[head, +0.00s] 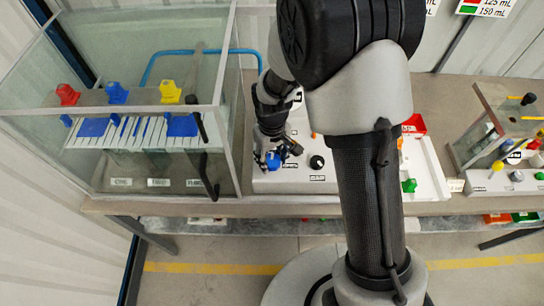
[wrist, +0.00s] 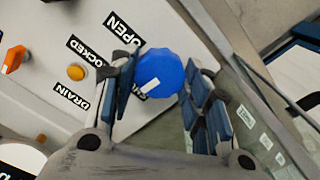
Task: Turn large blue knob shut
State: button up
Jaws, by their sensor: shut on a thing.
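The large blue knob (wrist: 160,73) sits on a white panel, with a white pointer mark on its face. In the wrist view my gripper (wrist: 162,88) has a finger on each side of the knob and is shut on it. An OPEN label lies just above the knob; another label beside it is mostly hidden by the knob and a finger. In the head view my gripper (head: 272,155) reaches down to the blue knob (head: 273,160) at the front left of the white control box (head: 330,184).
A black knob (head: 317,162) stands right of the blue knob. A glass tank (head: 222,150) with red, blue and yellow valves stands close on the left. An orange knob (wrist: 13,59) and an orange button (wrist: 76,72) are on the panel. A smaller clear tank stands far right.

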aim_at(272, 160)
jog(key=shift+n, duration=0.6)
jog(key=o, duration=1.1)
jog(key=shift+c, duration=0.2)
notch_tip(272, 160, up, 12)
dwell(0.4)
